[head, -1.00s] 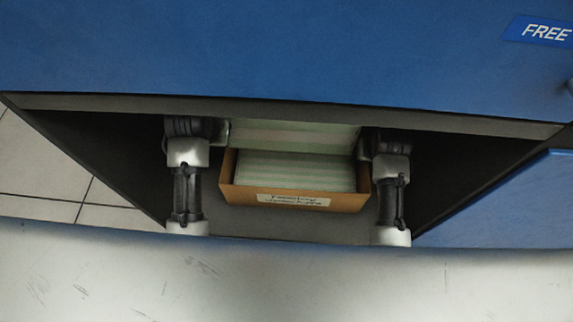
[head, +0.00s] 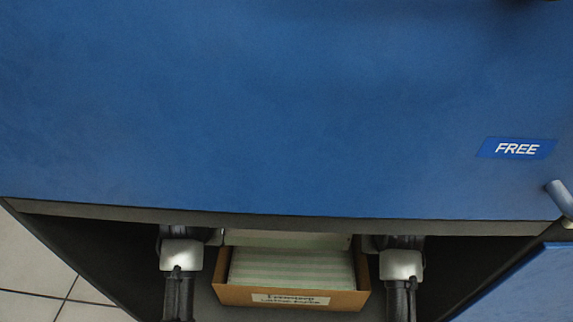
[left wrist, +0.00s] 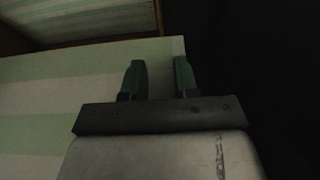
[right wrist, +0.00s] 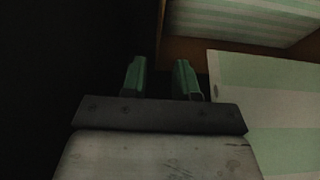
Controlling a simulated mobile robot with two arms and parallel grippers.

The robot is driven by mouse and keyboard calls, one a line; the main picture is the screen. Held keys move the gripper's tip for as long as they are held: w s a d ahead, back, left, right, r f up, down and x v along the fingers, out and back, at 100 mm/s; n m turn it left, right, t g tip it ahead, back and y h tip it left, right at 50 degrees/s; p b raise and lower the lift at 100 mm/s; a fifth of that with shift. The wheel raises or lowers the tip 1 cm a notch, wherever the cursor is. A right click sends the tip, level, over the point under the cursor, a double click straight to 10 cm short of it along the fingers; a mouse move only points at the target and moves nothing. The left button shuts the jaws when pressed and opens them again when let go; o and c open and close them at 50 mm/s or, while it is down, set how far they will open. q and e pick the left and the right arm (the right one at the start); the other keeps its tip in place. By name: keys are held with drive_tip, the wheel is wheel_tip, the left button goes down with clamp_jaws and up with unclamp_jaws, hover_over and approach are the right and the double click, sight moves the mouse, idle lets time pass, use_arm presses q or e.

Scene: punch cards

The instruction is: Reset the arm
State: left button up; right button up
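My two arms reach side by side into the dark opening of a blue cabinet in the head view. My left gripper (left wrist: 158,80) shows in the left wrist view with its green fingers apart, at the edge of a pale green-and-white striped card stack (left wrist: 60,105). My right gripper (right wrist: 160,79) shows in the right wrist view with its fingers apart, beside a striped stack (right wrist: 265,110). Nothing is clearly held between either pair of fingers. In the head view the fingertips are hidden inside the opening.
A brown box (head: 235,296) of striped cards with a white label stands between my arms, in front of another striped stack (head: 285,239). The cabinet's blue front (head: 260,110) lies above, with a FREE sign (head: 516,149). A blue panel (head: 525,285) is at the lower right.

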use_arm(q)
drive_tip(key=shift+r+p, duration=0.1)
drive_tip(key=shift+p, duration=0.2)
use_arm(e)
drive_tip(key=shift+r, duration=0.1)
